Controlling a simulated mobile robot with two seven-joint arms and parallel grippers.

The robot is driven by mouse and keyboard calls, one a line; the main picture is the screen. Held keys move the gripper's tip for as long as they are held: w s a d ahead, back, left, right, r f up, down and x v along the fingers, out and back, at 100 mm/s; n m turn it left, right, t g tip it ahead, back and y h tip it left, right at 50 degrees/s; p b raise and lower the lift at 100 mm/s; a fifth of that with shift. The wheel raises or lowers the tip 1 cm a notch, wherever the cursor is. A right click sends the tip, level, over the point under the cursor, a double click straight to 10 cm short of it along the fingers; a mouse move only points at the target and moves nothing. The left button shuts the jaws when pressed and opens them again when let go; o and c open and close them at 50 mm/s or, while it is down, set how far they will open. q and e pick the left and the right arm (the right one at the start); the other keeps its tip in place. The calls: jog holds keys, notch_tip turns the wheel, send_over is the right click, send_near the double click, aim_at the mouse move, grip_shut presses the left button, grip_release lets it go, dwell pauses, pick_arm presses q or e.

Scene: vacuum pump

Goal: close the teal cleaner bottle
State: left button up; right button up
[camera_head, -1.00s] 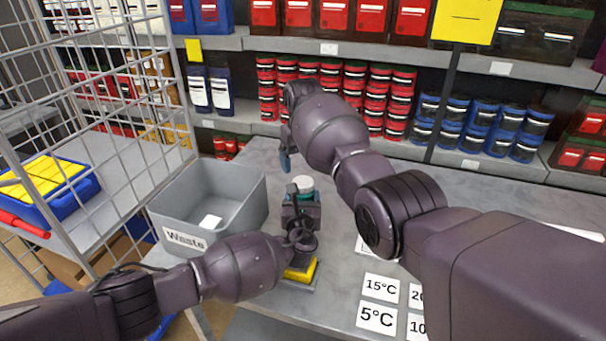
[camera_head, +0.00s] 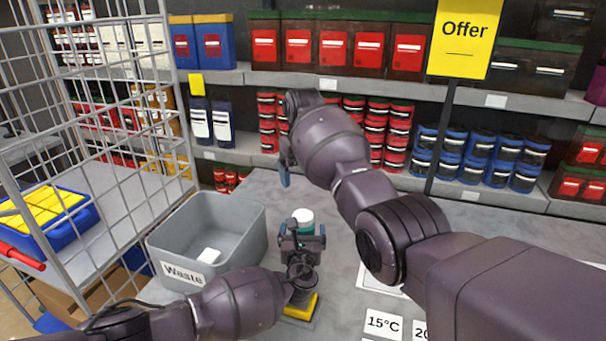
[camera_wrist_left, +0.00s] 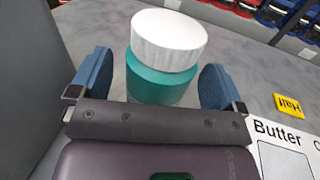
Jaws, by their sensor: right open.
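The teal cleaner bottle (camera_wrist_left: 160,85) stands upright between the blue fingers of my left gripper (camera_wrist_left: 157,85) in the left wrist view. A white ribbed cap (camera_wrist_left: 168,40) sits on its top; I cannot tell how tight it is. The fingers are spread, with a visible gap on the bottle's left side; contact on the right side is unclear. In the head view the bottle's white cap (camera_head: 302,214) shows above my left gripper (camera_head: 303,236).
A grey Waste bin (camera_head: 238,215) stands left of the bottle. A yellow item (camera_head: 300,306) lies under my left wrist. A wire cage (camera_head: 110,130) is at the left and stocked shelves (camera_head: 380,85) are behind. Temperature cards (camera_head: 381,325) lie at front right.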

pick_arm(q)
jog(key=s, duration=1.1)
jog(key=shift+a, duration=0.3)
